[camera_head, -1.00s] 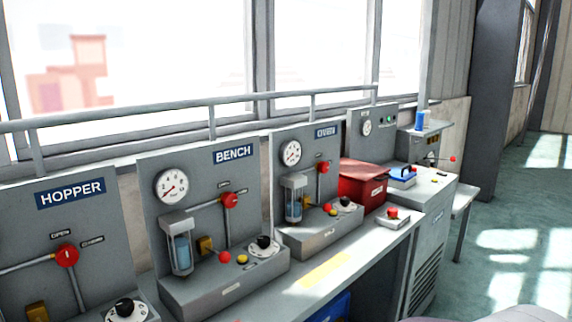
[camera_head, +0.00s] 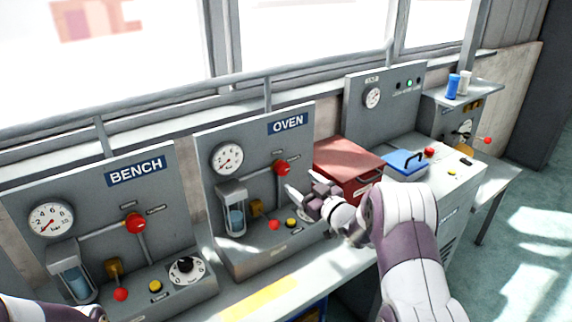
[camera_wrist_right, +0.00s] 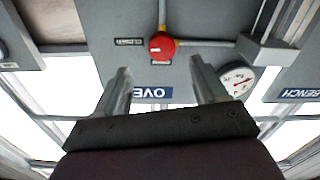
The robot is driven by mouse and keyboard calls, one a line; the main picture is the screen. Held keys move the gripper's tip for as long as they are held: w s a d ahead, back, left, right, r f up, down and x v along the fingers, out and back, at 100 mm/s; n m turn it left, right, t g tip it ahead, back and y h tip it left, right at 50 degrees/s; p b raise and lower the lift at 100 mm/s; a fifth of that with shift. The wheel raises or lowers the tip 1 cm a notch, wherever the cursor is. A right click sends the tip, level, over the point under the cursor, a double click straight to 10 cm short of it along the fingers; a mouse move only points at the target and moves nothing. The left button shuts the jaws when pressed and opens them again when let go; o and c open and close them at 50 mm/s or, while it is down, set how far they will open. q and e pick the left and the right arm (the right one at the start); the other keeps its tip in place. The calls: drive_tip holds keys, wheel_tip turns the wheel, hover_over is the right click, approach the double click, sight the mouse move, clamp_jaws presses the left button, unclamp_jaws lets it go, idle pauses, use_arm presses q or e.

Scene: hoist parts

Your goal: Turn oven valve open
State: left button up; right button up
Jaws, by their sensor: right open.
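The oven panel is grey with a blue OVEN sign (camera_head: 287,123) in the head view. Its red valve knob (camera_head: 282,167) sits on a grey pipe right of the gauge. In the right wrist view, upside down, the red knob (camera_wrist_right: 162,46) shows ahead of the fingers, midway between them and apart from them. My right gripper (camera_head: 306,190) is open and empty, just below and right of the knob in the head view; its two fingers also show in the right wrist view (camera_wrist_right: 162,80). Part of my left arm shows at the lower left; its gripper is out of view.
The bench panel with its own red knob (camera_head: 135,222) stands to the left. A red box (camera_head: 345,165) and a blue-lidded case (camera_head: 405,163) lie to the right. A grey rail (camera_head: 180,103) runs behind the panels. The oven gauge (camera_head: 227,158) is left of the knob.

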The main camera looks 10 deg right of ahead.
sight(285, 171)
drive_tip(key=p+x, duration=0.1)
drive_tip(key=x, duration=0.6)
drive_tip(key=shift+w+a+f, duration=0.1)
drive_tip(key=shift+w+a, duration=0.1)
drive_tip(key=shift+w, duration=0.1)
drive_tip(key=shift+a, duration=0.1)
drive_tip(key=c, duration=1.1)
